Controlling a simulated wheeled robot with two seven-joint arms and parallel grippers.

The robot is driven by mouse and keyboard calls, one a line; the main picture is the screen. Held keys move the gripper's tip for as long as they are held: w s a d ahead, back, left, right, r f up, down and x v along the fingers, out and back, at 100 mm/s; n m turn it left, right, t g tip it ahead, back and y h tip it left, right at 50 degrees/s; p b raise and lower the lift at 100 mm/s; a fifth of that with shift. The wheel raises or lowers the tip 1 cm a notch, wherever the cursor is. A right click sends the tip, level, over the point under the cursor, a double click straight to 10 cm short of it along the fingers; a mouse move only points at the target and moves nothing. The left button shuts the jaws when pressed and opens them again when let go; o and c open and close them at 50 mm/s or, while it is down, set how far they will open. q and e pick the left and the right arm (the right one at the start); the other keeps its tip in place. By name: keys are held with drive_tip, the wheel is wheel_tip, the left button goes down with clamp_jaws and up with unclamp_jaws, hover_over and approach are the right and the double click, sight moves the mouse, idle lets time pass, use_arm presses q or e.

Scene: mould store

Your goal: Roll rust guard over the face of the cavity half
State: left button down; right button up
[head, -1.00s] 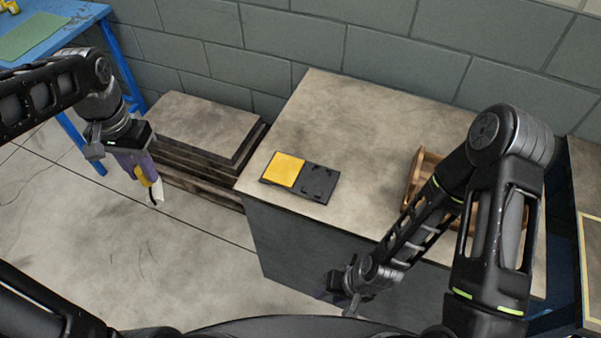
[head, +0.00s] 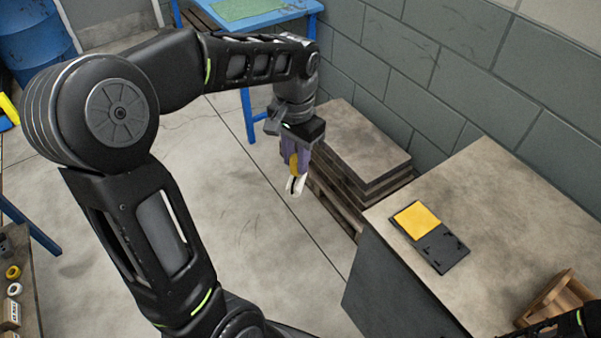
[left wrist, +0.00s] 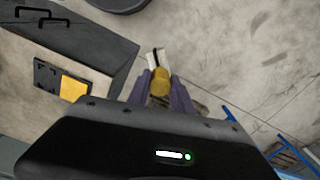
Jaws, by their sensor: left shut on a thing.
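My left gripper (head: 294,165) is shut on a small roller with a yellow handle (left wrist: 160,82) and a white end (head: 297,186). It holds the roller pointing down, in the air in front of the stacked plates. In the left wrist view the purple fingers (left wrist: 160,92) close on the yellow handle, and the white end (left wrist: 155,58) sticks out beyond them. A flat black tray (head: 442,250) with a yellow pad (head: 417,219) lies on the grey bench, apart from the roller. I cannot pick out the cavity half for certain. My right gripper is out of view.
The grey bench (head: 480,195) stands at the right with a wooden box (head: 553,300) on it. Stacked plates (head: 360,145) rest on a pallet by the wall. A blue table (head: 245,22) and blue drum (head: 38,45) stand behind. Open floor (head: 235,220) lies between.

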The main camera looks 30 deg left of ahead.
use_arm(q)
drive_tip(key=w+d+f, duration=0.2)
drive_tip(key=w+d, duration=0.3)
drive_tip(key=d, duration=0.1)
drive_tip(key=w+d+f+n, duration=0.1)
drive_tip(key=w+d+f, duration=0.2)
drive_tip(key=w+d, duration=0.2)
drive_tip(key=shift+w+d+f+n, duration=0.15)
drive_tip(key=shift+d+f+n, duration=0.15)
drive_tip(key=shift+d, duration=0.35)
